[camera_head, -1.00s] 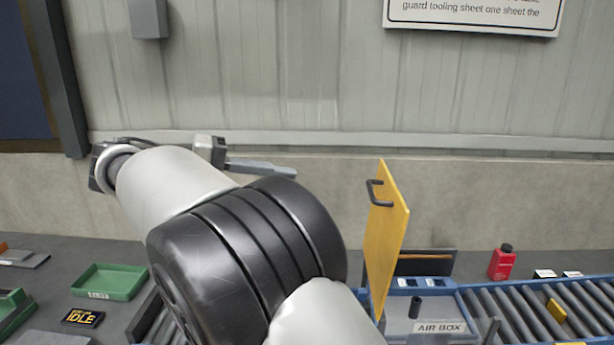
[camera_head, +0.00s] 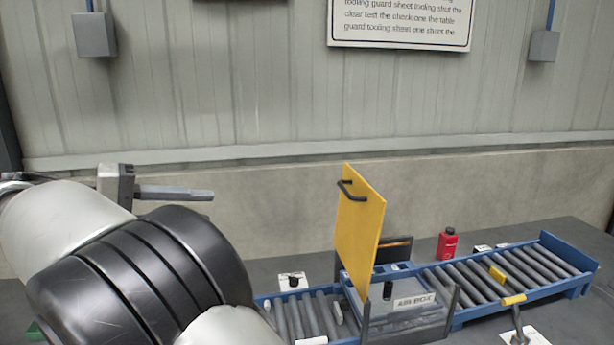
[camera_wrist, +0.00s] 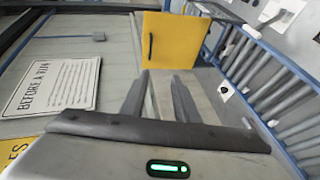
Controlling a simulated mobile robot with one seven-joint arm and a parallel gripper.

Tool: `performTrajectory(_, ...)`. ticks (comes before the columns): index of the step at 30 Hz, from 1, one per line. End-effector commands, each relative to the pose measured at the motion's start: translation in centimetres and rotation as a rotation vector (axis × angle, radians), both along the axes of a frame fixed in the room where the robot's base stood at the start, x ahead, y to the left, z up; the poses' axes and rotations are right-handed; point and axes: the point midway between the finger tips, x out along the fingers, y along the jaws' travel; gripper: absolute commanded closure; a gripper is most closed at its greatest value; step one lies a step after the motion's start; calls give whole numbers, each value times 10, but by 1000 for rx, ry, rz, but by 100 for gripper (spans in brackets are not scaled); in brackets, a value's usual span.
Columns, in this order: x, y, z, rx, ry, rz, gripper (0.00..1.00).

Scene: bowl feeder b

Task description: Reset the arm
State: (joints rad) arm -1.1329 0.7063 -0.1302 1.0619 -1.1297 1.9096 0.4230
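My gripper (camera_head: 205,193) is at the left of the head view, raised in front of the wall, with its fingers pointing right. In the wrist view my gripper (camera_wrist: 160,82) shows two dark fingers standing apart with nothing between them, so it is open and empty. It is to the left of the upright yellow panel (camera_head: 360,235) and clear of it. The panel has a black handle and also shows ahead of the fingers in the wrist view (camera_wrist: 172,40).
The panel stands at a box labelled AIR BOX (camera_head: 400,322) on a blue-framed roller conveyor (camera_head: 575,252). A red bottle (camera_head: 447,244) stands behind the conveyor, and a yellow piece (camera_head: 497,273) lies on its rollers. A black lever (camera_head: 517,322) stands at the front right.

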Motion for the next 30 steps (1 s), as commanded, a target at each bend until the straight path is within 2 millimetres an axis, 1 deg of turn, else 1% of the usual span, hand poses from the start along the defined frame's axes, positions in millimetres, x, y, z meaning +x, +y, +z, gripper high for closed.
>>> performTrajectory(2,0,0,0,0,0,0,72)
performTrajectory(3,7,-19,6,23,27,-18,72)
performTrajectory(8,22,-79,8,117,145,-43,72)
performTrajectory(9,24,-95,8,146,174,-48,72)
performTrajectory(11,24,-119,7,193,214,-57,72)
performTrajectory(12,23,-136,7,228,242,-62,72)
performTrajectory(14,19,-164,5,291,283,-73,72)
performTrajectory(15,14,-184,4,339,308,-79,72)
performTrajectory(17,3,-214,1,423,343,-89,72)
performTrajectory(18,-7,-235,-1,487,362,-93,72)
performTrajectory(20,-27,-261,-7,587,381,-97,72)
performTrajectory(21,-41,-276,-11,656,385,-100,72)
performTrajectory(22,-52,-286,-14,707,383,-100,72)
performTrajectory(23,-63,-295,-17,757,378,-102,72)
performTrajectory(24,-79,-305,-22,824,367,-102,72)
performTrajectory(25,-91,-312,-25,873,355,-103,72)
performTrajectory(27,-116,-322,-34,982,310,-101,72)
performTrajectory(30,-147,-331,-47,1111,228,-101,72)
